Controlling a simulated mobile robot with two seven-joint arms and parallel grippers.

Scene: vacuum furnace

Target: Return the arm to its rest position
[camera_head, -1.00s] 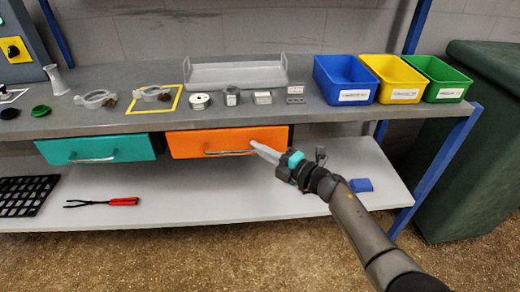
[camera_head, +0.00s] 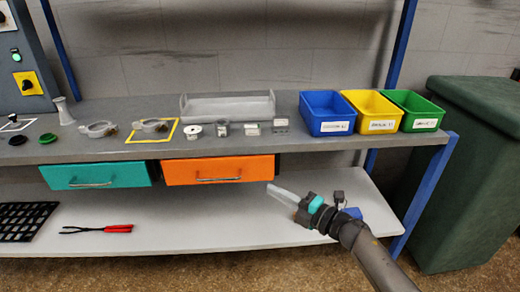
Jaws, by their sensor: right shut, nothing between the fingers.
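My right arm comes in from the lower right. My right gripper (camera_head: 283,194) is shut and empty, with its fingers pointing to the upper left. It is in front of the lower shelf in the picture, a little right of and below the orange drawer (camera_head: 236,171), and apart from the drawer's handle. The orange drawer and the teal drawer (camera_head: 123,174) hang under the workbench top. My left gripper is not in view.
The workbench (camera_head: 300,147) carries a grey tray (camera_head: 228,105), several small parts, and blue (camera_head: 327,128), yellow and green bins. A red-handled tool (camera_head: 117,228) and a black grid (camera_head: 20,221) lie on the lower shelf (camera_head: 190,230). A dark green container (camera_head: 460,190) stands at right.

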